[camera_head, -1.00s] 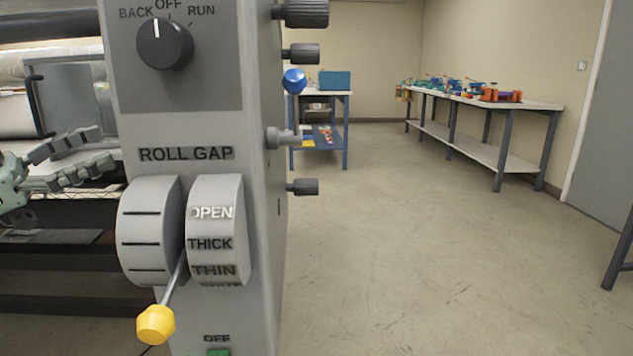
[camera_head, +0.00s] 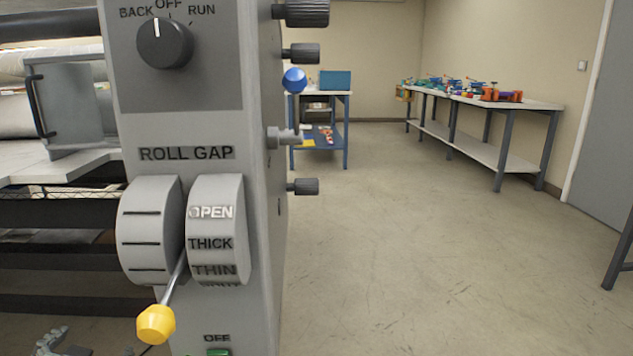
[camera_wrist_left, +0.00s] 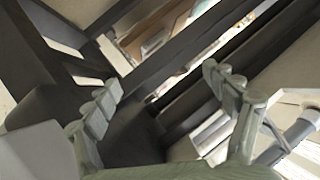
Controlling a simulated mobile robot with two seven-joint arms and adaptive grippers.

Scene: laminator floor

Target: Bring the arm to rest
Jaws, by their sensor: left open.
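My left gripper (camera_head: 50,342) shows only in part at the bottom left edge of the head view, low beside the laminator's dark frame bars. In the left wrist view its two fingers (camera_wrist_left: 165,85) are spread apart with nothing between them. Dark bars and pale panels lie beyond the fingers there. The rest of my left arm is out of the head view. My right gripper is in neither view.
The grey control column (camera_head: 262,150) stands close in front. It carries a black knob (camera_head: 165,43) and a yellow-tipped roll gap lever (camera_head: 156,324). A blue-legged table (camera_head: 345,130) and a long workbench (camera_head: 540,104) stand behind. The floor (camera_head: 420,260) at right is clear.

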